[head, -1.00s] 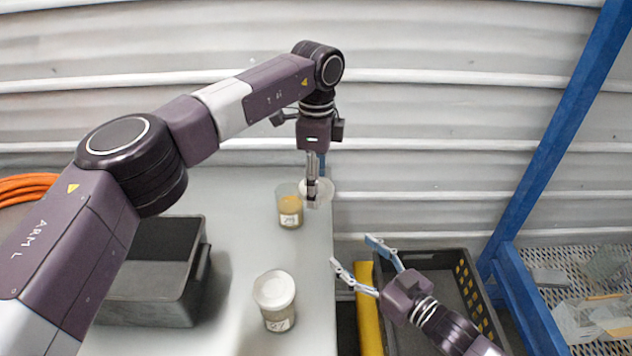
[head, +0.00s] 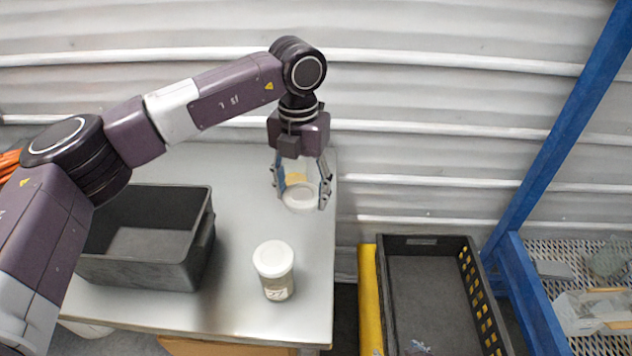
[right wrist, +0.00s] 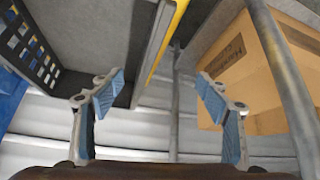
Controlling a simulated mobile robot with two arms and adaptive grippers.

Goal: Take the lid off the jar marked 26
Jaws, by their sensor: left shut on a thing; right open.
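My left gripper (head: 300,194) is over the table near its right edge, with its fingers shut on opposite sides of a white round lid (head: 301,202). Behind the lid, partly hidden by the gripper, is a clear jar with tan contents (head: 296,178); its label is hidden. I cannot tell whether the lid touches the table. Nearer stands an upright jar (head: 276,288) with a white lid (head: 273,258) on it; its label is too blurred to read surely. My right gripper (right wrist: 160,95) is open and empty in the right wrist view and outside the head view.
A dark grey bin (head: 140,272) stands on the left of the metal table (head: 235,305). Right of the table are a yellow strip (head: 370,305) and a black crate (head: 430,290). A blue frame (head: 545,160) stands at the right. A cardboard box (right wrist: 245,75) shows in the right wrist view.

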